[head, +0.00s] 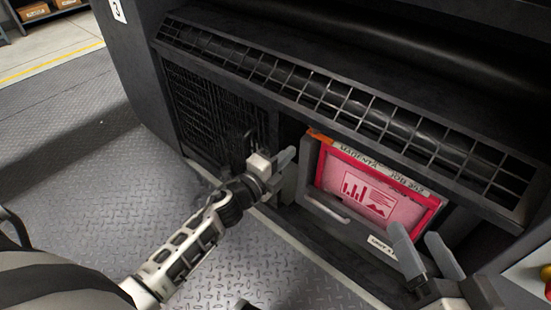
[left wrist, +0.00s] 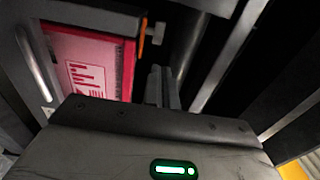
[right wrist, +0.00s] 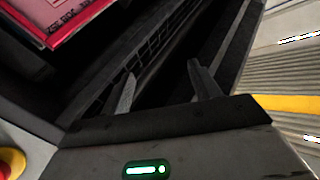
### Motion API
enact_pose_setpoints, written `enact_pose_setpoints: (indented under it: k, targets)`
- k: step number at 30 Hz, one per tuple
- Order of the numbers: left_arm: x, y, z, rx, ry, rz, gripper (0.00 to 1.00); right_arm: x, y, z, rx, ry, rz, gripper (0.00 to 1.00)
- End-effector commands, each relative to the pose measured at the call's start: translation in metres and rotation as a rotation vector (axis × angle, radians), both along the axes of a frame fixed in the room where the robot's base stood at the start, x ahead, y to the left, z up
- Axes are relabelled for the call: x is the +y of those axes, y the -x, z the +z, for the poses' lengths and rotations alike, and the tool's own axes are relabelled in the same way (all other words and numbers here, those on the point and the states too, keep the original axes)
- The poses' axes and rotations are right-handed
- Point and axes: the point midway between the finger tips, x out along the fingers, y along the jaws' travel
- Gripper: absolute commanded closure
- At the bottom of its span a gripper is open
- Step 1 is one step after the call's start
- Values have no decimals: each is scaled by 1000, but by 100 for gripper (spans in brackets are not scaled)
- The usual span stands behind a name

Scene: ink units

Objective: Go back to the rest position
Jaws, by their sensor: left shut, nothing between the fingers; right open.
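My left gripper (head: 283,160) is shut and empty, just left of the ink unit's frame in the head view. Its closed fingers (left wrist: 162,87) point into the dark gap beside the unit in the left wrist view. My right gripper (head: 422,252) is open and empty at the lower right, in front of the unit's right part. Its spread fingers (right wrist: 162,88) show in the right wrist view. The magenta ink unit (head: 368,190) has a pink panel with a printed chart and a label strip. It also shows in the left wrist view (left wrist: 88,65).
A metal grille (head: 340,100) runs along the press above the unit. A handle (head: 326,208) is on the unit's front. A red button on a yellow housing (head: 535,272) is at the far right. Open patterned floor (head: 90,170) lies to the left.

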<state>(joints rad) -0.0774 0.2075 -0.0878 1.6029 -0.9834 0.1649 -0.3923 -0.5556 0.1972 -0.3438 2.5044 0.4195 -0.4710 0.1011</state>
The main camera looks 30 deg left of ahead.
Motion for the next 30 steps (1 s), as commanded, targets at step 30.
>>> enact_pose_setpoints:
  k: [30]
  targets:
    - [6, 29, 159, 0, 0, -3, 100, -42, 6, 55, 141, 338, -112, 38]
